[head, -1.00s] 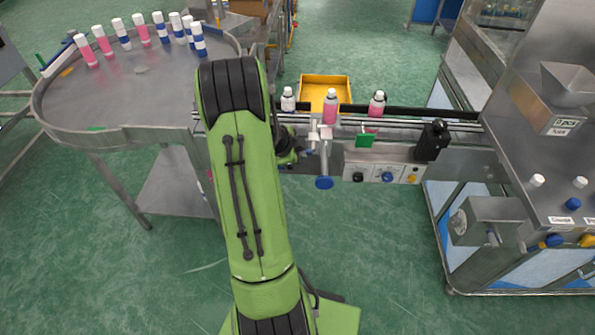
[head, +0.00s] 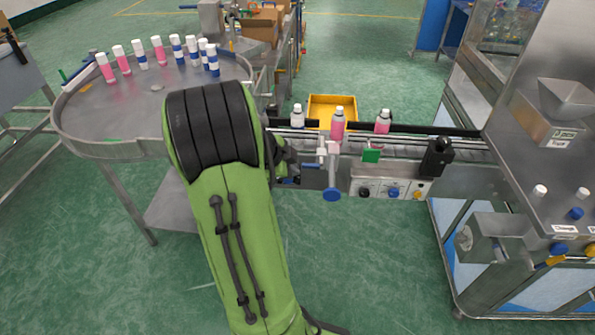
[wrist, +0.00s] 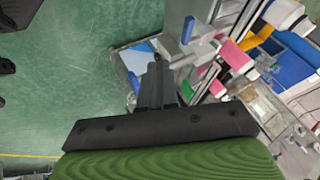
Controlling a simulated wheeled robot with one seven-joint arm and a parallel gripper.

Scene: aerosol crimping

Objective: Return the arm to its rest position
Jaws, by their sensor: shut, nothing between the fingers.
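My green arm (head: 240,240) with a black ribbed joint rises in the middle of the head view. My gripper is hidden behind the arm there. In the wrist view my gripper (wrist: 157,66) shows its dark fingers together and empty, pointing toward the conveyor area. The fingers hold nothing, and no contact with anything is visible.
A conveyor (head: 300,134) carries a white can (head: 297,117) and two pink cans (head: 338,124). A round steel table (head: 110,115) at left holds several pink and blue cans. A yellow bin (head: 345,103) lies behind the conveyor. A steel machine (head: 540,130) stands at right. Green floor is clear in front.

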